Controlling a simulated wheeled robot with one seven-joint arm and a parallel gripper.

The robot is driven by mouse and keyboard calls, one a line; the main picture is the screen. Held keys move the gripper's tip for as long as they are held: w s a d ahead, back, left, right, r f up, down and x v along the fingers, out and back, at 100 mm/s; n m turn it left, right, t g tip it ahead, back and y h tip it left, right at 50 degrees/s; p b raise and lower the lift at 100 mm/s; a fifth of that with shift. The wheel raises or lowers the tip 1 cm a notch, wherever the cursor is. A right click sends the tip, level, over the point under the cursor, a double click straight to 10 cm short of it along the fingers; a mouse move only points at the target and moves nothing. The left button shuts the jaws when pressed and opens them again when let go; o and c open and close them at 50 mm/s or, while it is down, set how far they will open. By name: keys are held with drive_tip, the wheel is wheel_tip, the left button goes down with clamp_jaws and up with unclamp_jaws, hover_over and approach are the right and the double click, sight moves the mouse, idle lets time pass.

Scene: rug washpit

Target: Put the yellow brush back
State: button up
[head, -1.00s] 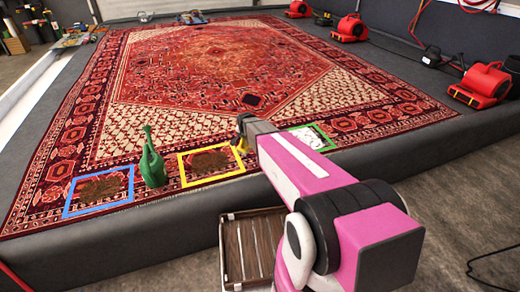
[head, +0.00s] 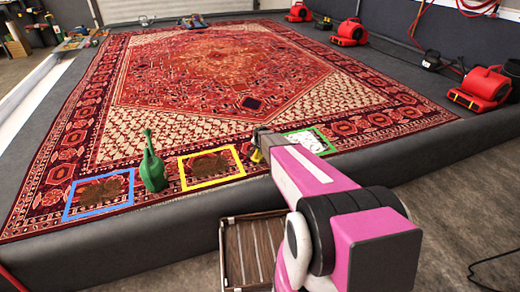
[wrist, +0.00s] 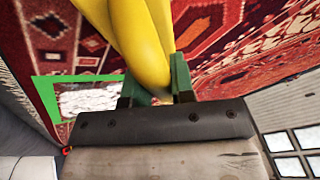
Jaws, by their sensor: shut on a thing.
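The yellow brush (wrist: 148,35) is between the green finger pads of my gripper (wrist: 156,80) in the wrist view. My gripper is shut on it. Only a smooth yellow part shows; its bristles are not visible. In the head view, a small yellow bit of the brush (head: 257,156) shows at the arm's end, above the rug between the yellow frame (head: 211,183) and the green frame (head: 327,137). My arm hides most of it.
The patterned rug (head: 215,62) has a blue frame (head: 98,213) at left. A green bottle-like thing (head: 152,170) stands between the blue and yellow frames. A slatted wooden crate (head: 228,258) is below the platform's front edge. Red blowers (head: 482,88) line the right side.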

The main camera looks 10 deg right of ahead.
drive_tip(key=shift+f, duration=0.15)
drive_tip(key=o, duration=0.9)
drive_tip(key=s+v, duration=0.1)
drive_tip(key=v, duration=1.2)
drive_tip(key=s+r+n+g, duration=0.1)
drive_tip(key=s+r+n, duration=0.1)
drive_tip(key=s, duration=0.6)
drive_tip(key=s+r+n+g, duration=0.2)
drive_tip(key=s, duration=0.7)
drive_tip(key=s+r+n+g, duration=0.2)
drive_tip(key=s+n, duration=0.1)
drive_tip(key=s, duration=0.6)
drive_tip(key=shift+s+d+r, duration=0.2)
drive_tip(key=shift+s+d, duration=0.05)
drive_tip(key=shift+d, duration=0.05)
